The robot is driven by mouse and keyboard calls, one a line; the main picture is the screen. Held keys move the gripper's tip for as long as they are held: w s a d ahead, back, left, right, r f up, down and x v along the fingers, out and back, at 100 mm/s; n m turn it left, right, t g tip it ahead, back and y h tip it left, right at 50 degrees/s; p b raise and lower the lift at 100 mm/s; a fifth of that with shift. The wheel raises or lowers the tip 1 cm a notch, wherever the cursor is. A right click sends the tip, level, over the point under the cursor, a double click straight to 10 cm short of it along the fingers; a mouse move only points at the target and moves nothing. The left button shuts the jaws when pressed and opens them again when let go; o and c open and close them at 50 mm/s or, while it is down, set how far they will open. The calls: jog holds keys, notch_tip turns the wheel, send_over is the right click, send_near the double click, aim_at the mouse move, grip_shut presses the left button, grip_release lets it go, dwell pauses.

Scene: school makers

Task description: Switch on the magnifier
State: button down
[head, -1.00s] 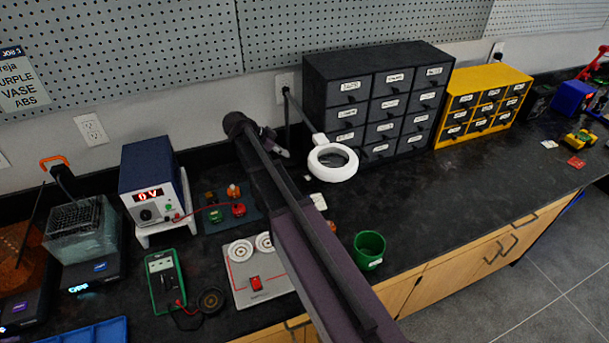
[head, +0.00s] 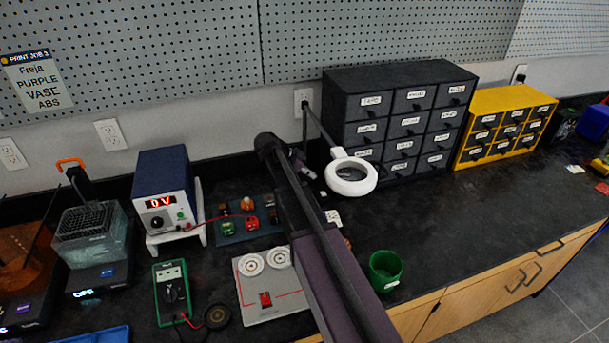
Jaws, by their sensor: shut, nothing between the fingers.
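The magnifier (head: 351,160) is a white ring around a dark lens, held out over the bench on a thin dark arm from a post by the wall. No lit lamp shows on it, and I cannot make out its switch. My gripper (head: 301,164) is at the far end of my arm, just left of the ring. It looks small and partly hidden by my arm. It is shut and empty; I cannot tell whether it touches the magnifier's post.
A dark drawer cabinet (head: 405,122) stands behind the magnifier, with a yellow one (head: 507,127) to its right. A power supply (head: 163,192), a multimeter (head: 172,291) and a hotplate-like panel (head: 264,296) are left. A green cup (head: 385,268) is near the front edge.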

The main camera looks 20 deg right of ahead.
aim_at(320, 197)
jog(key=b+x, duration=0.3)
jog(key=x, duration=0.2)
jog(key=shift+f, duration=0.1)
jog(key=shift+s+f+b, duration=0.15)
jog(key=shift+f+b, duration=0.75)
jog(key=shift+b, duration=0.05)
jog(key=shift+s+f+b, duration=0.15)
jog(key=shift+f+b, duration=0.8)
